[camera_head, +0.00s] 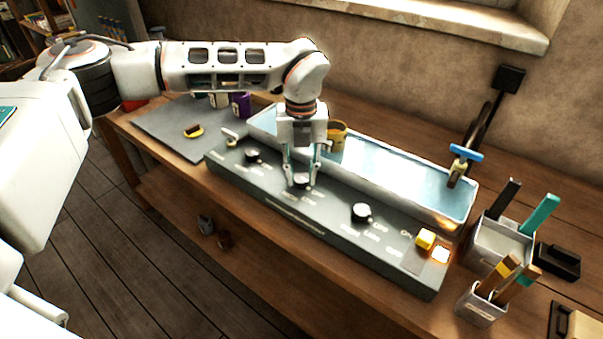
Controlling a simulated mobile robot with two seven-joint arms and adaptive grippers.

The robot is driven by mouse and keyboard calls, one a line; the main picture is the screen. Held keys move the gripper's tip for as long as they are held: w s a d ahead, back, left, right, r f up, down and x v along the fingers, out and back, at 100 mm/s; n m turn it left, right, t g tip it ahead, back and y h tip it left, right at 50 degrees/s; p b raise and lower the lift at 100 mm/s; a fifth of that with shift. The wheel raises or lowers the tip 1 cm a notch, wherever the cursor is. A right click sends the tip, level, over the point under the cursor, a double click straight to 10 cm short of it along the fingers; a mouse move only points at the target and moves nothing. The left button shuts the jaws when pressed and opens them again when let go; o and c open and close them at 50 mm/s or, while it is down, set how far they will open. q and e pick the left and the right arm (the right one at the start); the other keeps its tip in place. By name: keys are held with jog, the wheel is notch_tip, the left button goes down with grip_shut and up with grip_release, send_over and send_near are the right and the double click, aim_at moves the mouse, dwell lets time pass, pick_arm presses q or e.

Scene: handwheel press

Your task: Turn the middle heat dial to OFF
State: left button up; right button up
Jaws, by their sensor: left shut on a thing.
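The grey control panel (330,221) runs along the front of the workbench and carries three black dials with light tops. The middle heat dial (301,181) sits between the fingers of my left gripper (301,183), which points down and is shut on it. The fingers partly cover the dial, and I cannot read where it points. The left dial (252,156) and the right dial (361,212) stand free on either side. The labels around the dials are too small to read. My right gripper is not in view.
A long water trough (400,190) lies behind the panel, with a yellow mug (337,136) near it and a blue-handled tap (464,155) at its right end. Tool holders (501,243) stand further right.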

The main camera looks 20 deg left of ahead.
aim_at(301, 178)
pick_arm(q)
jog(key=shift+n, duration=0.6)
jog(key=o, duration=1.1)
notch_tip(301, 178, up, 12)
jog(key=shift+s, duration=0.1)
